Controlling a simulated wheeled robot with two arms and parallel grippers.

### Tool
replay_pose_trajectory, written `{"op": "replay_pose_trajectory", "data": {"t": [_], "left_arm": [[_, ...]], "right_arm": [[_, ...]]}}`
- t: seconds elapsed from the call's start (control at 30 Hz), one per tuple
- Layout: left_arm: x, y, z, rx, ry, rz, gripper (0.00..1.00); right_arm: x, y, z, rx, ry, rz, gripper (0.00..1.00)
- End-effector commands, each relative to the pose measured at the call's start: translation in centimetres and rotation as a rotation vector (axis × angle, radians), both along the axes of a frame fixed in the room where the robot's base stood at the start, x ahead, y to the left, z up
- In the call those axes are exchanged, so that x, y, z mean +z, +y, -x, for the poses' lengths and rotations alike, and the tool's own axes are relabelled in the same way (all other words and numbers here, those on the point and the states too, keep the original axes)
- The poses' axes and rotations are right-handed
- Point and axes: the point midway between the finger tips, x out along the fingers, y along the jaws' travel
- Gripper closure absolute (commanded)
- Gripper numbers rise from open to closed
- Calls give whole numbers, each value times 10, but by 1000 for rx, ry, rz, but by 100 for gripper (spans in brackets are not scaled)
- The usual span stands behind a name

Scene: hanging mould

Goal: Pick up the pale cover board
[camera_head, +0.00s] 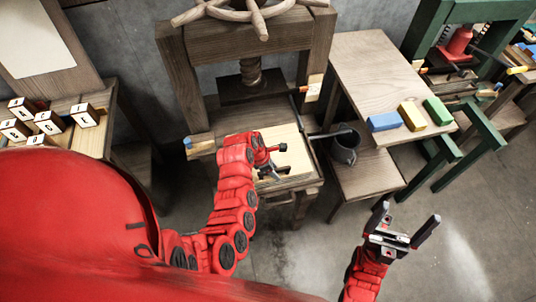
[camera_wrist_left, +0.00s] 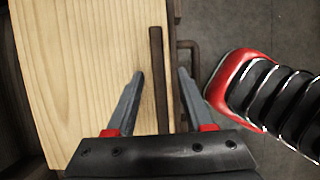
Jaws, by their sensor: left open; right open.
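The pale cover board (camera_head: 295,158) lies on the bed of the wooden press, partly hidden by my left arm. It fills much of the left wrist view (camera_wrist_left: 90,60), with a dark bar (camera_wrist_left: 158,85) running along its right part. My left gripper (camera_head: 275,160) is open over the board. In the left wrist view its fingertips (camera_wrist_left: 160,75) are on either side of the bar, apart from it sideways; the height gap is unclear. My right gripper (camera_head: 404,224) is open and empty above the floor at the lower right.
The wooden press (camera_head: 250,45) with its screw and wheel rises behind the board. A side table (camera_head: 372,70) holds blue, yellow and green blocks. A dark bucket (camera_head: 345,150) stands on the shelf below. Letter blocks (camera_head: 50,122) sit at left. The floor at lower right is free.

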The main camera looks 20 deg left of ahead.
Motion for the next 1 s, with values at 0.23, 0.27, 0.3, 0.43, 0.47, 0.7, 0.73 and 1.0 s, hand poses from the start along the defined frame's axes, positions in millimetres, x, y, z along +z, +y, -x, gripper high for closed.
{"op": "replay_pose_trajectory", "data": {"t": [0.23,0.27,0.3,0.43,0.47,0.7,0.73,1.0], "left_arm": [[-1,0,0,0,0,0,48],[-1,0,0,0,0,0,48],[-1,0,0,0,0,0,48],[-1,0,0,0,0,0,71],[-1,0,0,0,0,0,76],[-1,0,0,0,0,0,100],[-1,0,0,0,0,0,100],[-1,0,0,0,0,0,100]], "right_arm": [[-1,0,0,0,0,0,2],[-1,0,0,0,0,0,2],[-1,0,0,0,0,0,2],[-1,0,0,0,0,0,2],[-1,0,0,0,0,0,2],[-1,0,0,0,0,0,2],[-1,0,0,0,0,0,2],[-1,0,0,0,0,0,2]]}}
